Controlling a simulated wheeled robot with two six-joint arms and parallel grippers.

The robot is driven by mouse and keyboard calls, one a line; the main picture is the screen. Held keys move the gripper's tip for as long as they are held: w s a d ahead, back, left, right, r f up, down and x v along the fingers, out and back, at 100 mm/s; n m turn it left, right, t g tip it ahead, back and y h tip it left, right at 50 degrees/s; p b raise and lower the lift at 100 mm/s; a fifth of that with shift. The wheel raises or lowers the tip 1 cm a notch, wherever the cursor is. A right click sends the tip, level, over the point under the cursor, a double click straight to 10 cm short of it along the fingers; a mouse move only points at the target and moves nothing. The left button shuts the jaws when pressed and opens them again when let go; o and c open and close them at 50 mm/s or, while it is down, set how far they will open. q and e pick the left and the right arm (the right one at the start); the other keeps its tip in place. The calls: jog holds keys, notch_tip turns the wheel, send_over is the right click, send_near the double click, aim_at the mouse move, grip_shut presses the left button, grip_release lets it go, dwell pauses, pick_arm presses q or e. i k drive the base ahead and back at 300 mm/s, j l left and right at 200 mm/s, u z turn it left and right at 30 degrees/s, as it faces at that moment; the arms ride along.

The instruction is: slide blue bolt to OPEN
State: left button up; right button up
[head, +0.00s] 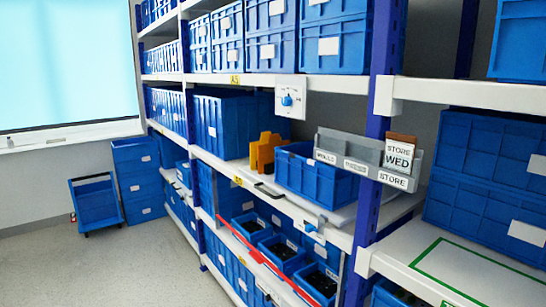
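A small blue piece (310,228) sits on a white plate at the front edge of the middle shelf, low centre in the head view. It may be the blue bolt; any lettering there is too small to read, so I cannot tell its position. A white panel (291,92) with a blue knob (287,100) is fixed higher up at the shelf front. Neither of my grippers is in view, and nothing touches the blue piece.
A grey rail (350,148) with cards reading STORE and WED juts out beside a dark blue upright (383,60). A red bar (262,257) runs before the lower bins. An orange block (264,151) and blue bin (312,178) stand on the shelf. The left floor is mostly clear.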

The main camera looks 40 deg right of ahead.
aim_at(309, 228)
jog(key=z, duration=1.4)
